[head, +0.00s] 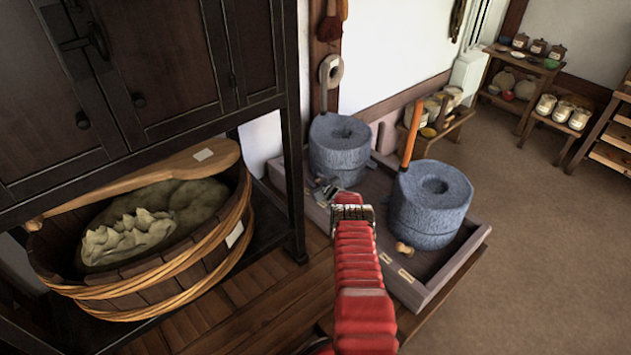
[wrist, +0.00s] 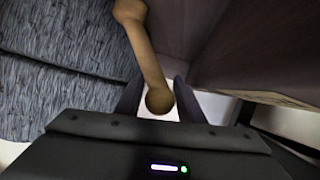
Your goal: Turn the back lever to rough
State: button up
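Two grey stone querns stand in a wooden tray: the back quern (head: 338,150) and the front quern (head: 430,207). My gripper (head: 327,190) is at the near side of the back quern, where my arm and gripper hide the back lever in the head view. In the wrist view a light wooden lever (wrist: 146,50) runs down from the quern's side and ends in a round knob (wrist: 159,100). The knob shows between my two fingers, which look open and apart from it. A pale patch lies behind the knob; no lettering is readable.
The front lever's knob (head: 403,248) sticks out below the front quern, near small labels (head: 406,275). The front quern has an upright orange handle (head: 411,132). A dark cabinet (head: 150,65) and a wooden tub (head: 150,285) stand at left. Open floor lies at right.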

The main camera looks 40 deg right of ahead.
jog(key=shift+c, duration=0.5)
grip_shut()
